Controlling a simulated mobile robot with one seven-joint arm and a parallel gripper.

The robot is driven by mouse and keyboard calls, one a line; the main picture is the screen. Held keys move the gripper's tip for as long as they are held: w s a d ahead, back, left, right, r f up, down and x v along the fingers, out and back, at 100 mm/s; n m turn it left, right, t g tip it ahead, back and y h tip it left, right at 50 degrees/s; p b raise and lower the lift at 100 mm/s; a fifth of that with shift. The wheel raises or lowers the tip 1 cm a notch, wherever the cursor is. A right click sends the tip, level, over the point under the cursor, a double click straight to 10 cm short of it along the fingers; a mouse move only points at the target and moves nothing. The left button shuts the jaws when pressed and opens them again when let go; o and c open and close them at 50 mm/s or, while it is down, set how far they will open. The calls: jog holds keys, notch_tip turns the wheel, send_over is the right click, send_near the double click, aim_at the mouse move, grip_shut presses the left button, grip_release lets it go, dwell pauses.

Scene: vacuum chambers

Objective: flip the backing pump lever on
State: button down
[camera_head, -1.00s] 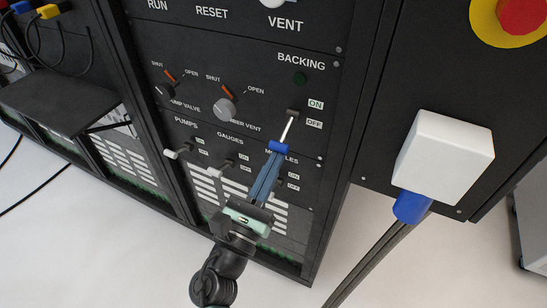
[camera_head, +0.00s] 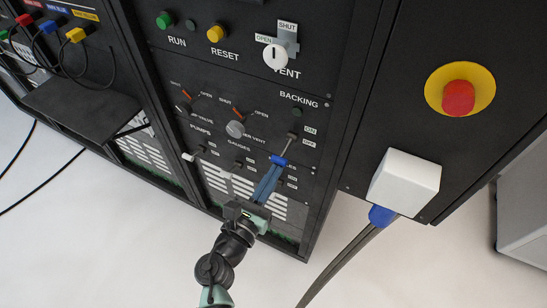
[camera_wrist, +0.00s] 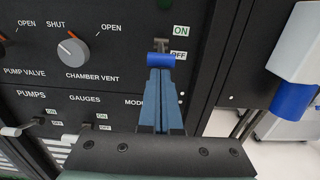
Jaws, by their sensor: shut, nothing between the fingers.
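The backing pump lever (camera_head: 287,147) is a thin metal rod with a blue end, under the BACKING label on the black panel. It slants down, on the OFF side. Its blue end (camera_wrist: 161,60) is right at my fingertips in the wrist view. My gripper (camera_head: 276,168) is shut, its blue-grey fingers pressed together just below the blue end. It also shows in the wrist view (camera_wrist: 161,72). The fingertips look in contact with the lever's end or very near it; I cannot tell which. The lamp (camera_head: 298,112) under BACKING is dark green and looks unlit.
Valve knobs (camera_head: 235,129) and smaller levers (camera_head: 189,156) sit to the left on the panel. A white box (camera_head: 404,181) with a blue plug and cables juts out at the right, below a red emergency button (camera_head: 458,98). A shelf (camera_head: 85,105) sticks out at the left.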

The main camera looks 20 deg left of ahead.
aim_at(279, 159)
jog(key=shift+s+r+g+p, duration=0.15)
jog(key=shift+r+g+p, duration=1.25)
jog(key=shift+p, duration=3.15)
jog(key=r+g+p, duration=0.1)
jog(key=p, duration=0.4)
jog(key=shift+r, duration=0.3)
jog(key=shift+f, duration=0.35)
jog(key=shift+r+p, duration=0.8)
jog(key=shift+r, duration=0.05)
jog(key=shift+f, duration=0.1)
